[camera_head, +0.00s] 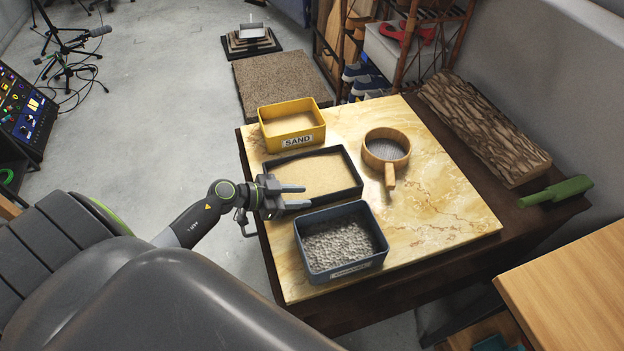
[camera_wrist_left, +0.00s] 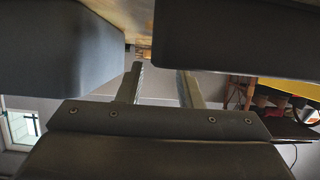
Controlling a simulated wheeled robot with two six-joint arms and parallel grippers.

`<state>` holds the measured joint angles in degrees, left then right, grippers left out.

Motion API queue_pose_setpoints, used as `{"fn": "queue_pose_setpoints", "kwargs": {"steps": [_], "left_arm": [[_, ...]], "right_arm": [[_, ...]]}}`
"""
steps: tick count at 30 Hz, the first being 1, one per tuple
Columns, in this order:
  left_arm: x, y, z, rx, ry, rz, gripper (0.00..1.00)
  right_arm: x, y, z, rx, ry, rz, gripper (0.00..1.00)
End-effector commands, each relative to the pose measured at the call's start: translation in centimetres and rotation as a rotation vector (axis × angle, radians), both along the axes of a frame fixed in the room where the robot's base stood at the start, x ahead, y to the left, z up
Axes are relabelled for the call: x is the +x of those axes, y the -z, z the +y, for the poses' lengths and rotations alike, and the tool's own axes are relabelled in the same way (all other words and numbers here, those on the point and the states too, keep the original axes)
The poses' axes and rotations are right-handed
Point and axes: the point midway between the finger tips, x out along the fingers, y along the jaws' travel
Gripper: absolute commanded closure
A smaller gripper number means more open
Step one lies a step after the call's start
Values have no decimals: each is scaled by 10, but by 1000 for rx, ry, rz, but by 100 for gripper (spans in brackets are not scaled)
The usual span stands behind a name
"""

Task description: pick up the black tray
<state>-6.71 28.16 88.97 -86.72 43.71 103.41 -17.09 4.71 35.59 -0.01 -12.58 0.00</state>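The black tray (camera_head: 343,195) is shallow, holds sand and lies flat on the marble-patterned board between the yellow box and the grey gravel bin. My left gripper (camera_head: 306,196) is open, with its two fingers spread and nothing between them. In the head view it overlaps the tray's near left corner; I cannot tell whether it touches. In the left wrist view the open fingers (camera_wrist_left: 160,67) point toward a gap between two large dark walls. The right one looks like the black tray (camera_wrist_left: 225,30), the left one like the gravel bin (camera_wrist_left: 55,50). My right gripper is not in view.
The yellow sand box (camera_head: 290,142) stands behind the tray, the grey gravel bin (camera_head: 345,268) in front. A wooden sieve (camera_head: 390,174) lies to the right. A bark slab (camera_head: 485,130) and a green-handled tool (camera_head: 560,192) lie farther right. The board's right front is clear.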

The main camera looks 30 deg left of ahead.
Motion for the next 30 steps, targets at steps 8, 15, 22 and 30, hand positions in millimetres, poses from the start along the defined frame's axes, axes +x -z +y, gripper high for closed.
{"fn": "queue_pose_setpoints", "kwargs": {"steps": [8,15,22,30], "left_arm": [[24,11,-27,-3,-1,-1,67],[34,17,-35,0,0,0,67],[33,17,-35,0,0,0,78],[33,17,-35,0,-1,0,100]], "right_arm": [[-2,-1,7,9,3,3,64],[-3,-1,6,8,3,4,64],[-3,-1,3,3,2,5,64],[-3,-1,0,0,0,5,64]]}}
